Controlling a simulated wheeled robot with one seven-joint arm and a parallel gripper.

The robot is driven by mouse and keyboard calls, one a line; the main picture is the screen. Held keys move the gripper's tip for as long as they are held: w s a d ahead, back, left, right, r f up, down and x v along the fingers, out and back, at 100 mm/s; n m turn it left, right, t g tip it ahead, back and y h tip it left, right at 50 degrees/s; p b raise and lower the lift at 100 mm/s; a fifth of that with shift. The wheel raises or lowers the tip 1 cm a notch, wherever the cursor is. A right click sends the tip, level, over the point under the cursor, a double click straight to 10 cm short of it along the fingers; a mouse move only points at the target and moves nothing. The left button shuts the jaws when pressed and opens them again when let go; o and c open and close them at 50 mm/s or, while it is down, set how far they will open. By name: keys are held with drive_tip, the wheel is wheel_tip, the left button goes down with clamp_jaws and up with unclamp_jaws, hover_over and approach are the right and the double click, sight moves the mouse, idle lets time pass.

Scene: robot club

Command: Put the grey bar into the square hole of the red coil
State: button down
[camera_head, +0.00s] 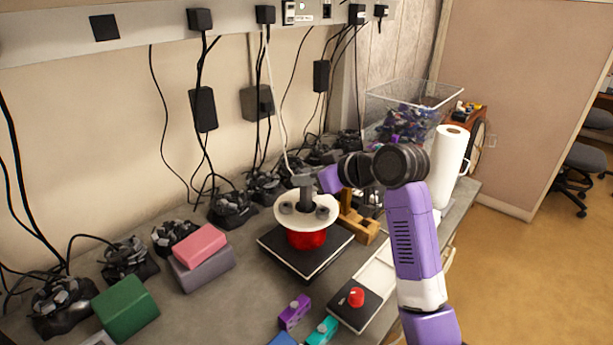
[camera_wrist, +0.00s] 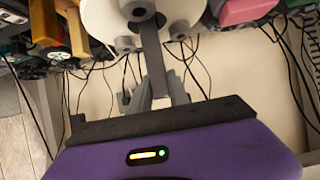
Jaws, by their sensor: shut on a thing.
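The red coil (camera_head: 306,239) stands upright on a dark square base, under a round white top plate (camera_head: 307,222) with grey knobs. In the wrist view, the white plate (camera_wrist: 100,18) is at the top edge. My gripper (camera_head: 303,182) is above the plate, shut on the upper part of the grey bar (camera_head: 306,198). The bar is upright over the plate's middle. In the wrist view, the bar (camera_wrist: 152,55) runs from between my gripper's fingers (camera_wrist: 160,92) to the plate. The square hole is hidden, and I cannot tell whether the bar's lower end is inside it.
A wooden stand (camera_head: 357,222) is close behind the coil to the right. Pink (camera_head: 200,247) and green (camera_head: 126,308) blocks lie left on the bench. A panel with a red knob (camera_head: 356,297) is in front. Dark devices with cables line the wall.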

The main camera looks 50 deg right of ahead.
drive_tip(key=shift+f+b, duration=0.35)
drive_tip(key=shift+f, duration=0.25)
drive_tip(key=c, duration=1.3)
unclamp_jaws()
drive_tip(key=shift+o, duration=0.7)
drive_tip(key=shift+f, duration=0.15)
drive_tip(key=shift+r+p, duration=3.55)
drive_tip(key=shift+r, duration=0.55)
